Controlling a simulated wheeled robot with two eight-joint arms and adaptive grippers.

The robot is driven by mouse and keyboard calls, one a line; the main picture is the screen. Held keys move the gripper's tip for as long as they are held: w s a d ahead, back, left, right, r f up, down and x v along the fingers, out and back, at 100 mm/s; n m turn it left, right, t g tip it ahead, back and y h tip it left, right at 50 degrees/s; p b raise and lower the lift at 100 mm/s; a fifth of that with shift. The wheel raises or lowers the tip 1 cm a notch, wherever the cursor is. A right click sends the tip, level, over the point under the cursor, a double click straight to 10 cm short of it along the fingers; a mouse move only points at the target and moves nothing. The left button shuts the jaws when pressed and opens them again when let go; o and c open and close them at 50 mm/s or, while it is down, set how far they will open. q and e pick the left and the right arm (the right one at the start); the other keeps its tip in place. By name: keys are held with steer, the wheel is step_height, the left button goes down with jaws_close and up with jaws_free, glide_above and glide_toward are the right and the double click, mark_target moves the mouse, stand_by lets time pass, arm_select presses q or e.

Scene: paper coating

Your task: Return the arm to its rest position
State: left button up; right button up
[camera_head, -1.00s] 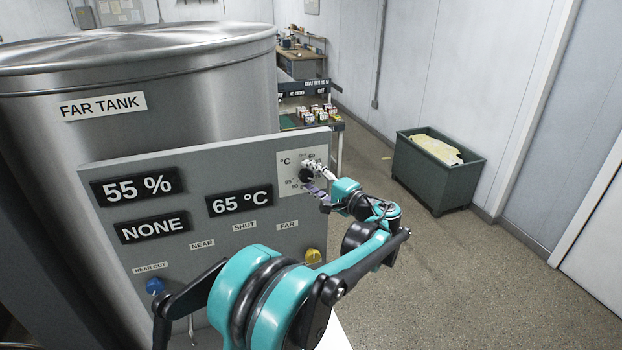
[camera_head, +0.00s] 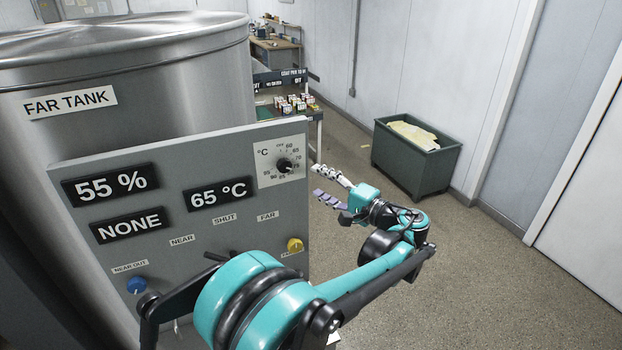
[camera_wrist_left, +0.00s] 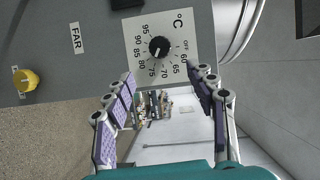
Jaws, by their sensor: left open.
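My left gripper (camera_head: 325,186) is open and empty, just right of the grey control panel (camera_head: 225,150) in the head view. Its two fingers (camera_wrist_left: 164,100) are spread apart in the left wrist view. The black temperature dial (camera_head: 284,165) sits on a white plate at the panel's upper right and is apart from the fingers. The dial also shows at the top of the left wrist view (camera_wrist_left: 158,46). My left arm (camera_head: 365,275) reaches across the front of the panel. My right gripper is not in view.
The panel reads 55 %, NONE and 65 °C. It carries a blue knob (camera_head: 137,285) and a yellow knob (camera_head: 295,245). The steel far tank (camera_head: 190,85) stands behind it. A green bin (camera_head: 400,165) stands by the wall. Floor (camera_head: 470,290) at right is clear.

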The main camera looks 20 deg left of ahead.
arm_select(q)
steer(key=shift+d, duration=0.15)
stand_by(0.3)
steer(key=s+a+f+h+b, duration=0.3)
steer(key=s+f+h+b, duration=0.3)
steer(key=f, duration=0.4)
steer(key=s+d+f+n+h+b, duration=0.1)
steer(key=s+d+f+h+b, duration=0.4)
steer(key=s+f, duration=0.4)
steer(key=s+d+f+n+t+h+b, duration=0.1)
steer(key=s+d+f+h+b, duration=0.4)
steer(key=s+f, duration=0.5)
step_height(320, 180, down, 5)
steer(key=shift+s+d+f+n+t+h+b, duration=0.25)
steer(key=shift+d+n+h+b, duration=0.2)
steer(key=shift+d, duration=0.55)
